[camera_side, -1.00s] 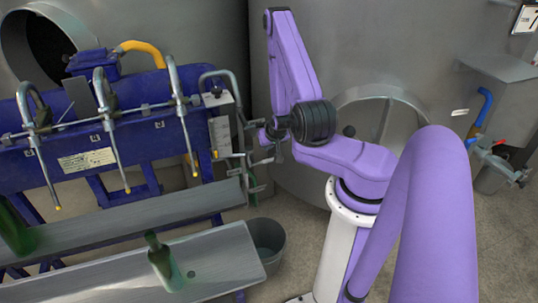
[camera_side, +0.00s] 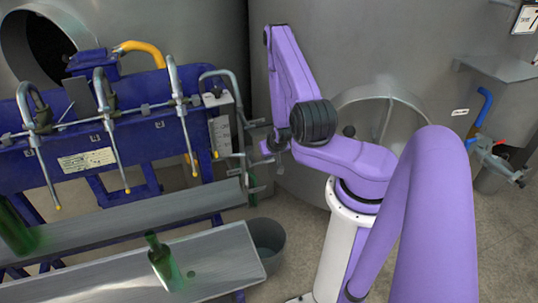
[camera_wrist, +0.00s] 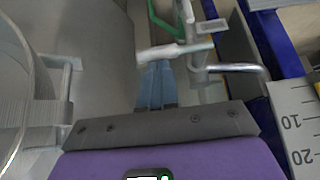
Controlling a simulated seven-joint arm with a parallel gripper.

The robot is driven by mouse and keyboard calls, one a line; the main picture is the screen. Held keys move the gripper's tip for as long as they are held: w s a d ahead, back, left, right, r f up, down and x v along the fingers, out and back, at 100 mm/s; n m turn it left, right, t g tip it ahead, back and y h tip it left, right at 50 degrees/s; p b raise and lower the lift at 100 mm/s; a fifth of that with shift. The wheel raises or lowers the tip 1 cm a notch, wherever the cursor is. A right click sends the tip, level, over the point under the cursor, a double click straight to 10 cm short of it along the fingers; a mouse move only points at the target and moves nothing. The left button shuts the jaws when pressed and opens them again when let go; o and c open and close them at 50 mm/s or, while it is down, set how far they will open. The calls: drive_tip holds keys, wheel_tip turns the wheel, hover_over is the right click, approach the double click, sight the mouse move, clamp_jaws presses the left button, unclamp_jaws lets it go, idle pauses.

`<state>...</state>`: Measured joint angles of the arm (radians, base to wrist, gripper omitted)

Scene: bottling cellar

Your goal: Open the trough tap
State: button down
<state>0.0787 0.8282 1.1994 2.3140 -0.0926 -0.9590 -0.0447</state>
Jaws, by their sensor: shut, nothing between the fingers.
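Metal pipework with short bars (camera_side: 246,168) stands at the right end of the blue filler in the side view; I take it to be the trough tap. In the wrist view a pale metal bar (camera_wrist: 175,51) crosses just beyond my fingertips, with an upright metal fitting (camera_wrist: 190,22) and a green handle-like part (camera_wrist: 163,22) behind it. My gripper (camera_wrist: 154,70) is shut and empty, its blue-grey fingers close to the bar. I cannot tell whether they touch it. In the side view my gripper (camera_side: 272,143) is just right of the pipework, partly hidden by my wrist.
The blue filler frame (camera_side: 160,140) with several spouts stands left. Below it are a metal trough (camera_side: 130,222) and a sloped tray (camera_side: 225,255) with a green bottle (camera_side: 163,262). A grey bucket (camera_side: 268,242) stands beside the tray. A large steel tank (camera_side: 355,45) rises behind my arm.

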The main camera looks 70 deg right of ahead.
drive_tip(key=shift+s+d+f+m+t+y, duration=0.2)
drive_tip(key=shift+m+t+y, duration=0.1)
drive_tip(key=shift+t+y, duration=0.3)
wheel_tip(320, 180, down, 9)
drive_tip(key=w+a+m+t+y, duration=0.1)
drive_tip(key=m+t+y, duration=0.1)
drive_tip(key=t+y, duration=0.2)
drive_tip(key=shift+t, duration=0.5)
idle(0.9)
drive_tip(key=shift+w+a, duration=0.15)
idle(0.6)
drive_tip(key=v, duration=1.7)
